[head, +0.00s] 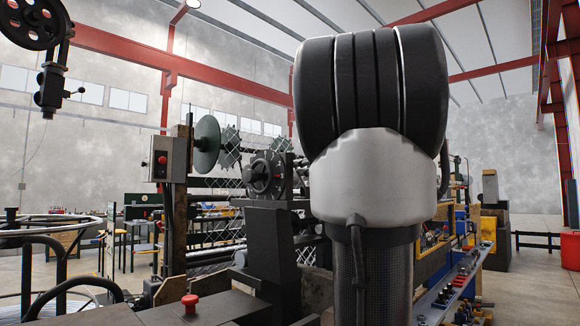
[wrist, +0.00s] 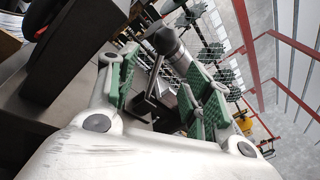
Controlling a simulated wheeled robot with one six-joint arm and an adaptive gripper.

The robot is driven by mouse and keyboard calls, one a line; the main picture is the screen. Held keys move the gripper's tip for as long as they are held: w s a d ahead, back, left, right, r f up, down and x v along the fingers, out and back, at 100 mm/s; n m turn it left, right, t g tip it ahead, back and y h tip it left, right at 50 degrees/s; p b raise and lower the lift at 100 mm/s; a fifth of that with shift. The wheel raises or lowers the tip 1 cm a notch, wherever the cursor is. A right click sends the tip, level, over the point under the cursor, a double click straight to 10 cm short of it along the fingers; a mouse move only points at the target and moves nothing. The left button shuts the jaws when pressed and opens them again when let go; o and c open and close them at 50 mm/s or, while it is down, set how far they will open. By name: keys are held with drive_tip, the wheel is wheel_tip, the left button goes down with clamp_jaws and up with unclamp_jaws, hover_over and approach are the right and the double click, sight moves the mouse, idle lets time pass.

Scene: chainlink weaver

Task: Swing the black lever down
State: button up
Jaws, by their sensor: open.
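In the wrist view my gripper (wrist: 165,75) is open, its green-padded fingers apart with nothing held between them. A dark rounded knob on a grey shaft (wrist: 165,40) shows just beyond the fingertips and looks like the black lever, but I cannot be sure. It appears apart from the pads. Its lower end is hidden among dark machine parts. In the head view my own arm covers the middle, so neither the lever nor my gripper can be made out there.
A grey control box (head: 167,160) with a red button stands on a post left of the toothed wheels (head: 228,146). A red button (head: 190,303) sits on the dark bench in front. A wire coil (head: 50,240) is at left. Chain-link mesh hangs behind.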

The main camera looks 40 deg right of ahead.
drive_tip(key=w, duration=0.8)
drive_tip(key=shift+d, duration=0.4)
drive_tip(key=shift+s, duration=0.1)
clamp_jaws()
